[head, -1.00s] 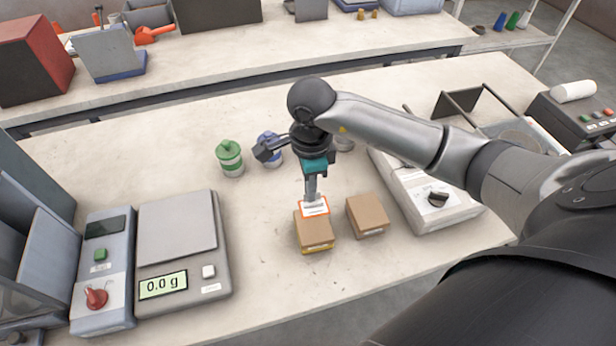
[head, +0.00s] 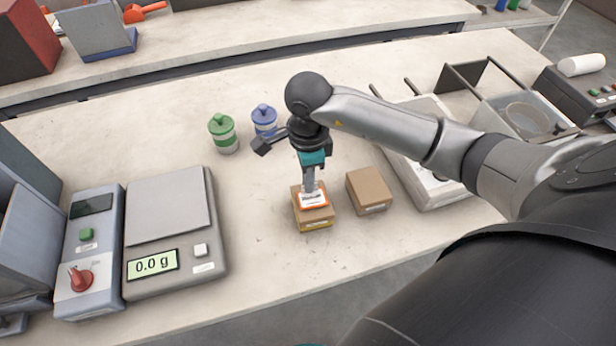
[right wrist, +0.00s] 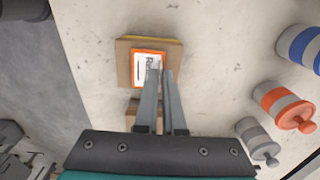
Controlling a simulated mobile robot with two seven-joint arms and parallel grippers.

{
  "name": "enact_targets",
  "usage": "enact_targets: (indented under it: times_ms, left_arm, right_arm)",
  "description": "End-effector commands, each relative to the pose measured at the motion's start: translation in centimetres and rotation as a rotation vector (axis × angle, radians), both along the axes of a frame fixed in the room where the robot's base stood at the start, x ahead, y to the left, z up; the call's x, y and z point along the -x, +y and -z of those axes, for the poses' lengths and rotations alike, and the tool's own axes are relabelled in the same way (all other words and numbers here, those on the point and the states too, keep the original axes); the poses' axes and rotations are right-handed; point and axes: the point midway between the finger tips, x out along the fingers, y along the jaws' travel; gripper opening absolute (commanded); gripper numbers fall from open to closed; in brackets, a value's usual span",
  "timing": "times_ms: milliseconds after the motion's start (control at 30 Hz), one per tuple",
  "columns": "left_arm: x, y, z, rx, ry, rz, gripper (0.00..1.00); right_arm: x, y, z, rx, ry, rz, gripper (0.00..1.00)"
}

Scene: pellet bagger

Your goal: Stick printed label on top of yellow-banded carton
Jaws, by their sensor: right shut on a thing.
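The yellow-banded carton (head: 313,216) is a small brown box with a yellow band low on its side, standing on the bench. My right gripper (head: 310,190) is shut on the printed label (head: 312,200), white with an orange border. The label is over the carton's top; whether it touches the top I cannot tell. In the right wrist view the fingers (right wrist: 163,72) hold the label (right wrist: 148,68) at one edge, and the carton (right wrist: 124,62) shows around it. My left gripper is not in view.
A plain brown carton (head: 369,190) stands close to the right. Green-banded (head: 222,131) and blue-banded (head: 264,118) jars stand behind. A scale (head: 170,240) reading 0.0 g is at the left. The bench in front of the cartons is clear.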

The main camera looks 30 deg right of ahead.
Motion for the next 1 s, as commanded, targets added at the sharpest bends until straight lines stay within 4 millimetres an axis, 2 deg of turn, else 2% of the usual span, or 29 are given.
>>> enact_targets:
  times_ms: [1000]
  left_arm:
    - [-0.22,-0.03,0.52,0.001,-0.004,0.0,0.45]
  right_arm:
    - [0.01,-0.02,0.59,0.001,0.0,0.0,0.0]
